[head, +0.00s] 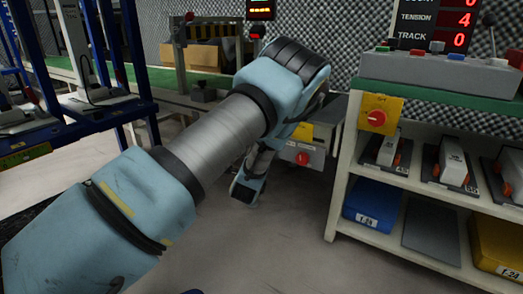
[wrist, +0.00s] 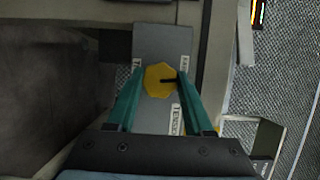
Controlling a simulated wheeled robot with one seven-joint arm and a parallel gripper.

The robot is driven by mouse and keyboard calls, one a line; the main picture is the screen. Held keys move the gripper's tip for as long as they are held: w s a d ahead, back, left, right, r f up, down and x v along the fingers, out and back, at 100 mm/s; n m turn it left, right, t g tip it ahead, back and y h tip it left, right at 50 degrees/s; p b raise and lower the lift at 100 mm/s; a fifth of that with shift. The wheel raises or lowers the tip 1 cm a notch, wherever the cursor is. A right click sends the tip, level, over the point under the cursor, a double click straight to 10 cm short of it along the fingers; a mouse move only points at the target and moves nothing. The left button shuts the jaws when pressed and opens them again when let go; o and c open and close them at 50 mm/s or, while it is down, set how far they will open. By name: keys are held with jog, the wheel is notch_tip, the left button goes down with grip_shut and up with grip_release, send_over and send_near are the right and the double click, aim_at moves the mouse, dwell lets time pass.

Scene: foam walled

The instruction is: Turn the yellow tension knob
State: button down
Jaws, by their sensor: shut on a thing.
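The yellow tension knob (wrist: 157,80) is in the middle of the wrist view, on a grey panel (wrist: 163,42) with white labels, one reading like "TENSION". A dark pointer mark on the knob points to the right. My gripper (wrist: 161,75) has its two green fingers on either side of the knob, shut on it. In the head view my arm crosses the middle, and the yellow knob and my fingertips cannot be made out there.
A white shelf unit (head: 344,165) with bins and several devices stands at the right. A red knob on a yellow plate (head: 375,103) is fixed to its front. A display (head: 432,27) reads "TENSION 4, TRACK 0". A blue frame (head: 139,60) stands at the left; the floor (head: 270,250) is clear.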

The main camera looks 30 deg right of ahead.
jog(key=shift+c, duration=1.4)
grip_release()
jog(key=p+v, duration=0.3)
jog(key=v, duration=0.8)
jog(key=shift+p, duration=0.4)
jog(key=shift+w, duration=0.1)
